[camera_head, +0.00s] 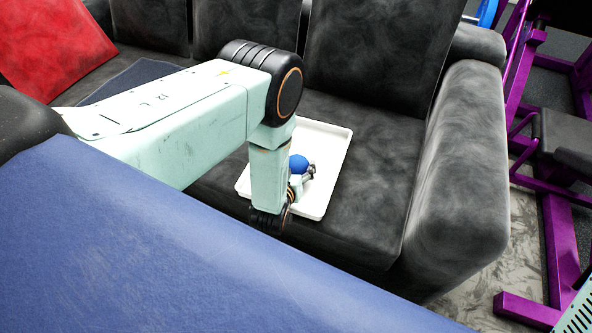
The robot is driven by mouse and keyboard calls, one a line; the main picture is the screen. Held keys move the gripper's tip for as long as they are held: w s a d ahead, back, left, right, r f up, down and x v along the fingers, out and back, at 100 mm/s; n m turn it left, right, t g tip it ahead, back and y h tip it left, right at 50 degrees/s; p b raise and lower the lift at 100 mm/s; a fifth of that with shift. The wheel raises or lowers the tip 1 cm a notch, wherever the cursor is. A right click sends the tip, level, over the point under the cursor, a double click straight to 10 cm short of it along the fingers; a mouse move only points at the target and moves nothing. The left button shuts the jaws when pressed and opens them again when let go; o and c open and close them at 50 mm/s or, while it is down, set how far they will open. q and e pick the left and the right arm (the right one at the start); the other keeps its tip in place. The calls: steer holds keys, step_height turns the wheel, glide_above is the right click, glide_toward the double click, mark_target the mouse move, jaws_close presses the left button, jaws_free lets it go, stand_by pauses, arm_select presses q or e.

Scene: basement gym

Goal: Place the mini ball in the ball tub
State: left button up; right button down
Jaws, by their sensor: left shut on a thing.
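The mini ball (298,163) is a small blue ball over the white tray (325,186) on the dark sofa seat. My left gripper (307,172) is shut on the ball. The left arm comes in from the left, and its wrist hides part of the gripper and the tray's left side. I cannot tell whether the ball touches the tray. I make out no deep ball tub in this view. My right gripper is not in view.
The sofa's back cushions (375,45) stand behind the tray, and its armrest (462,170) rises at the right. A red cushion (52,45) lies at the far left. A blue surface (150,255) fills the lower left. Purple gym equipment (563,240) stands at the right.

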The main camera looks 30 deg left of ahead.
arm_select(q)
steer(key=shift+f, duration=0.15)
steer(key=shift+f, duration=0.15)
steer(key=o, duration=1)
steer(key=shift+o, duration=0.2)
